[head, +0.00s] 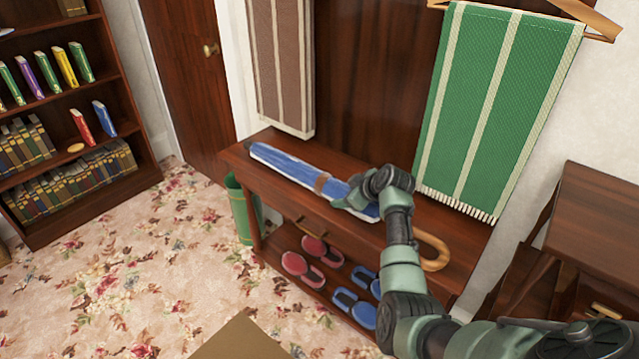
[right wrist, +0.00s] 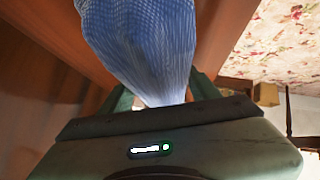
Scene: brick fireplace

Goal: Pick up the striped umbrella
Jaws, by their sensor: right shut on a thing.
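The striped umbrella (head: 295,170) is blue with a pale stripe, furled, with a brown strap and a curved wooden handle (head: 435,252). It lies along the top of the dark wooden hall bench (head: 262,142) in the head view. My right gripper (head: 357,196) is shut on the umbrella, between the strap and the handle; the arm hides part of it. In the right wrist view the blue fabric (right wrist: 140,45) runs down between the fingers. I cannot tell whether the umbrella is clear of the bench top. My left gripper is not in view.
Red slippers (head: 312,262) and blue slippers (head: 356,299) sit on the bench's lower shelf. A green scarf (head: 500,105) and a brown scarf (head: 280,65) hang above. A green bin (head: 241,210) stands at the bench's left end. A bookcase (head: 75,120) is at left; floral carpet lies between.

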